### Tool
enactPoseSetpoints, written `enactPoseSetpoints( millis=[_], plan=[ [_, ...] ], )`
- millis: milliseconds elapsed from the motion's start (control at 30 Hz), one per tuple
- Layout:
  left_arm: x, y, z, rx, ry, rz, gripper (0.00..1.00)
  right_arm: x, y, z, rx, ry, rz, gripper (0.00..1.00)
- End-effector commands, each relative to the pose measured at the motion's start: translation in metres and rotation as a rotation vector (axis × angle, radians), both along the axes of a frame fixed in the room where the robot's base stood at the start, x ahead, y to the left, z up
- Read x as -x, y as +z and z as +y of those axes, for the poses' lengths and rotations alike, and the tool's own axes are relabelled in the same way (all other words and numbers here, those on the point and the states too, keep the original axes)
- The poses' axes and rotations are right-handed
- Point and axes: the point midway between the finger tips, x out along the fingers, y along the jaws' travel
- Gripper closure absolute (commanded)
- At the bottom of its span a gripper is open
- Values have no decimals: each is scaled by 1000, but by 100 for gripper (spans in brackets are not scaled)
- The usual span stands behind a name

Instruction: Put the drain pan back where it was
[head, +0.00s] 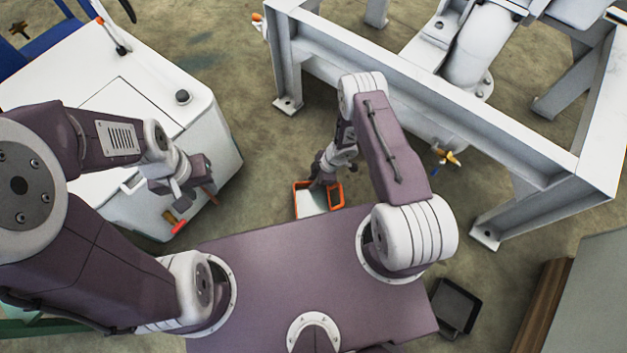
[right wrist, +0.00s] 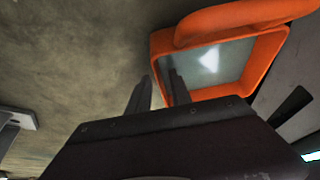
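An orange-rimmed pan (head: 299,204) with a pale, shiny inside is low near the floor, in front of my base. In the right wrist view the pan (right wrist: 205,21) fills the upper right, with a thick rounded orange bar along its far side. My right gripper (head: 322,178) is at the pan's edge. In the wrist view its two fingers (right wrist: 160,88) stand on either side of the pan's near-left wall; whether they press on it is unclear. My left gripper (head: 192,194) is open and empty beside the white cabinet.
A white cabinet (head: 200,110) is at left. A black tray (head: 455,306) lies at lower right.

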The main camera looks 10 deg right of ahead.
Motion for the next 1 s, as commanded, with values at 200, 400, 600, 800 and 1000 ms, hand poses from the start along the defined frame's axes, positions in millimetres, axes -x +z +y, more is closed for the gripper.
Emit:
enactPoseSetpoints(
  millis=[200,400,600,800,1000],
  plan=[
    [0,24,0,0,0,0,64,0,31,-8,0,-3,-1,75],
    [0,59,0,0,0,0,64,2,82,-29,-1,-3,-1,75],
    [0,76,0,0,0,0,64,4,110,-42,-1,-1,-1,75],
    [0,77,0,0,0,0,64,5,115,-46,-1,-1,1,75],
    [0,77,0,0,0,0,64,-37,165,-68,110,-190,-63,75]
  ],
)
